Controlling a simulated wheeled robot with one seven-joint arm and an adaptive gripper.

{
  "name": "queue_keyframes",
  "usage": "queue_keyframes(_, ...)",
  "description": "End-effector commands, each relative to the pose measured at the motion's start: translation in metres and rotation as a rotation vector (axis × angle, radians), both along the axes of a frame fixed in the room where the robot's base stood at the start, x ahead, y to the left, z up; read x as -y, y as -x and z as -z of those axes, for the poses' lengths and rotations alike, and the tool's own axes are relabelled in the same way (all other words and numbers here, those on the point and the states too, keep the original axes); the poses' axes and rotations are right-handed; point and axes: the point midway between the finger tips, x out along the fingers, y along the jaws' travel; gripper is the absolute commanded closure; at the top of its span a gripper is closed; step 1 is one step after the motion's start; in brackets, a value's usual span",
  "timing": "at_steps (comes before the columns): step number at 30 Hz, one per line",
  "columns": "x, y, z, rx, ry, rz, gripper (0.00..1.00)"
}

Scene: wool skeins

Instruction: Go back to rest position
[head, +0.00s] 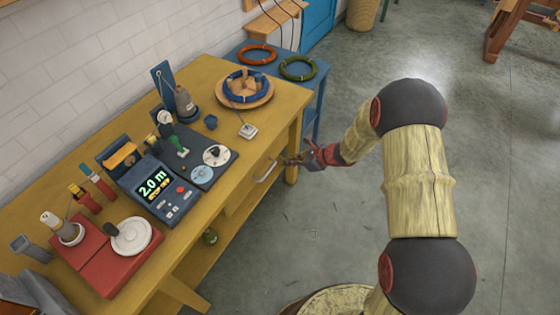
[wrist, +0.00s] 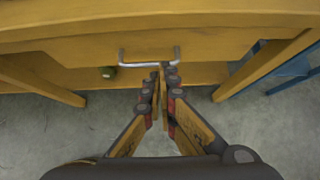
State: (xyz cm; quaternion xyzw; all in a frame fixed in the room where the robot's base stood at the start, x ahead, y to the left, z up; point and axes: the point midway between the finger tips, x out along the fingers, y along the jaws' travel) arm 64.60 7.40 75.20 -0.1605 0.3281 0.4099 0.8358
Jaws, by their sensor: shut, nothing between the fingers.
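My gripper (head: 290,158) is shut and empty in the head view, in front of the yellow workbench (head: 95,168), near its right front corner. The metal handle (head: 266,171) of the bench drawer is just left of it. In the wrist view, my gripper's fingertips (wrist: 163,70) meet near the right end of the handle (wrist: 150,60). I cannot tell whether they touch it. The drawer front (wrist: 90,48) looks flush with the bench. My arm reaches in from the right side of the head view.
On the bench stand a meter reading 2.0 m (head: 158,190), a red base with a white disc (head: 130,236), and a wooden dish (head: 262,99) with a blue skein (head: 236,96). A blue table (head: 313,68) behind holds orange (head: 257,55) and green (head: 298,68) skeins. Floor (head: 505,150) at right is clear.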

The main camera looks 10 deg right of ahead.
Motion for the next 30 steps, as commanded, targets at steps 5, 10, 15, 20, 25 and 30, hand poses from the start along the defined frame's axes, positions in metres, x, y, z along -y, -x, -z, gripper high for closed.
queue_keyframes(5,0.015,0.011,-0.018,-0.001,0.001,0.001,1.00)
queue_keyframes(10,0.019,0.015,-0.022,-0.001,0.001,0.000,1.00)
queue_keyframes(15,0.020,0.016,-0.022,0.001,0.002,-0.001,1.00)
queue_keyframes(20,0.016,0.022,-0.021,0.042,0.036,-0.086,1.00)
queue_keyframes(25,0.002,0.085,-0.009,0.068,0.122,-0.388,1.00)
queue_keyframes(30,-0.001,0.144,-0.052,0.177,0.248,-0.759,1.00)
